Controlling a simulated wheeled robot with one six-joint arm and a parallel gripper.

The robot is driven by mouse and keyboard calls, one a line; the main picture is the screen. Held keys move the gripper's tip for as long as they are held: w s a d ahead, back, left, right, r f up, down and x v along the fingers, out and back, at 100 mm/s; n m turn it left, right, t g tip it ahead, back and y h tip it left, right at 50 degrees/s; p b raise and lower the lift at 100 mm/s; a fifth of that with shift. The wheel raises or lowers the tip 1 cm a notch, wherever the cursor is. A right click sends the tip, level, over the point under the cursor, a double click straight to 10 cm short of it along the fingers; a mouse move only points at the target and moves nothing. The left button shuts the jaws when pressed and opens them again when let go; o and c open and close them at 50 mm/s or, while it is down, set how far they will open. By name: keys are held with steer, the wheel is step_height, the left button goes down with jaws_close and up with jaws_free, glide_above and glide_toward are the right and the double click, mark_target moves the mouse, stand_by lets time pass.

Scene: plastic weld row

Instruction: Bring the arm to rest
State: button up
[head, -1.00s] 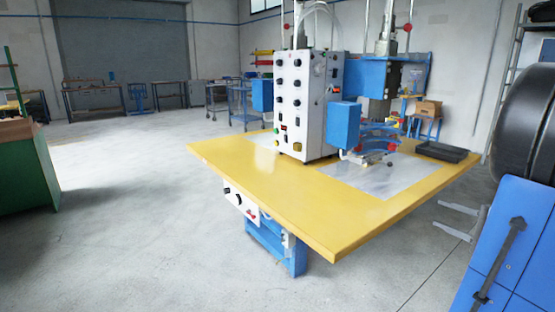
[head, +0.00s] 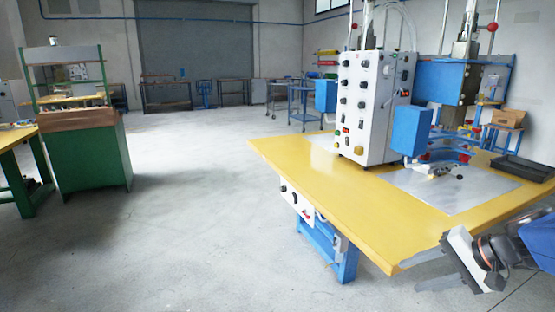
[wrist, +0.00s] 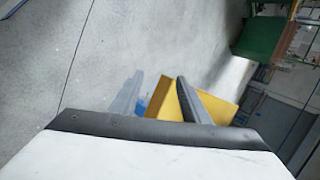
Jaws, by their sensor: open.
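My gripper (head: 424,272) is at the lower right of the head view, in front of the near right corner of the yellow table (head: 330,205). Its two grey fingers are spread apart, with nothing held between them. In the wrist view the fingers (wrist: 160,90) stand apart, with the yellow tabletop (wrist: 167,102) and the concrete floor beyond them. I cannot tell how far the fingers are from the table edge. Part of my blue arm shows at the right edge of the head view.
A white control box (head: 367,105) and blue press parts (head: 410,130) stand on the table. A black tray (head: 522,166) lies at its right. A green cabinet (head: 85,155) stands at the left. The floor (head: 210,200) between is clear.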

steer(key=s+a+n+g+h, duration=0.1)
steer(key=s+a+n+h, duration=0.4)
steer(key=s+n, duration=0.4)
steer(key=shift+s+a+f+h, duration=0.25)
steer(key=shift+s+h, duration=0.35)
steer(key=shift+s, duration=0.65)
steer(key=shift+d, duration=0.2)
